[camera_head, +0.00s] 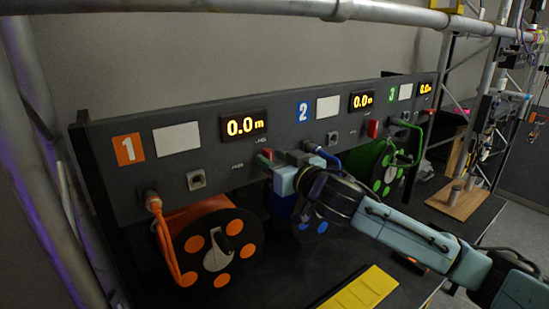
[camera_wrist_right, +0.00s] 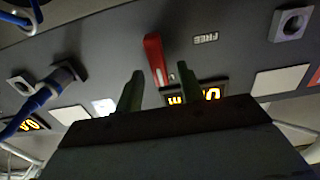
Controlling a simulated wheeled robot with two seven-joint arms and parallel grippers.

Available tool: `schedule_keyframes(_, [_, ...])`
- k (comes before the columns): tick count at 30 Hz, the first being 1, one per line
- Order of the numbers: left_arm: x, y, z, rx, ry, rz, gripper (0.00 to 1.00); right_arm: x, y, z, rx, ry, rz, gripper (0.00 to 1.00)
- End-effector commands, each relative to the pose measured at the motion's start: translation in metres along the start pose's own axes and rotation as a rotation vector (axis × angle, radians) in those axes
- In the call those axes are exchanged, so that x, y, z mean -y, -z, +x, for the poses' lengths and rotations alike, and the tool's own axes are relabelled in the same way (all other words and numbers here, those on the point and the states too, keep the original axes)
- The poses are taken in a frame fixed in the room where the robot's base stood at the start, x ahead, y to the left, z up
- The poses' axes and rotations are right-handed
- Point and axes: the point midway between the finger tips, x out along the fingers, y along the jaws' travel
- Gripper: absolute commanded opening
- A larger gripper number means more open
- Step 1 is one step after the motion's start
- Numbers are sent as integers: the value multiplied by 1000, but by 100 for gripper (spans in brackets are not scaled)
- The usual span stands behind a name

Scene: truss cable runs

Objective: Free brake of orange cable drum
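The orange cable drum (camera_head: 218,248) stands under panel section 1, with orange cable running up to a plug in the panel. Its brake lever is red; it shows at the fingertips in the head view (camera_head: 267,153) and clearly in the wrist view (camera_wrist_right: 155,58). A FREE label (camera_wrist_right: 205,38) is beside the lever, which does not point at it. My right gripper (camera_wrist_right: 160,72) is open, its two fingers on either side of the lever in the picture, with gaps visible. Contact cannot be made out. My left gripper is out of view.
The display of section 1 (camera_head: 244,125) reads 0.0 m. A blue drum (camera_head: 318,222) is partly hidden by my right arm; a green drum (camera_head: 388,172) stands farther right. Another red lever (camera_head: 373,129) is on the panel. A yellow strip (camera_head: 362,290) lies in front.

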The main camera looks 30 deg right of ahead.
Motion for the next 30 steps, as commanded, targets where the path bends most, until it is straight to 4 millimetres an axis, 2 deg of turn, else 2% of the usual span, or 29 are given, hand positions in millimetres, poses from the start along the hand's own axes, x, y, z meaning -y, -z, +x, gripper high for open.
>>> schedule_keyframes(5, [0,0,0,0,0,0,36,0,0,0,0,0,0,38])
schedule_keyframes(14, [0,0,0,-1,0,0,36,0,0,0,0,0,1,2])
schedule_keyframes(15, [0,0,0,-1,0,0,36,0,0,0,1,0,1,0])
schedule_keyframes(23, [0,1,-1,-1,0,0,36,0,0,0,1,0,-17,0])
schedule_keyframes(30, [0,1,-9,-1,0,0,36,3,0,0,2,0,-122,0])
